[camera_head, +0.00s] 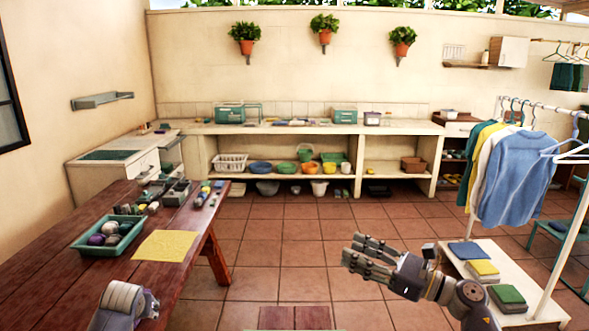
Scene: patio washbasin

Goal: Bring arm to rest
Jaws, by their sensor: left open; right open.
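My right gripper (354,252) is at the lower right of the head view, with its arm coming in from the lower right. Its grey fingers are spread, point left and have nothing between them. It is above the tiled floor, apart from the low white bench (467,270). A grey, rounded part of my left arm (122,304) shows at the bottom left, in front of the wooden table. The fingers of my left gripper cannot be seen.
The wooden table (62,232) at left bears a green tray (83,246) of balls, a yellow cloth (164,246) and small items. A clothes rack (548,105) with hanging shirts stands at right. The tiled floor (290,237) between is clear.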

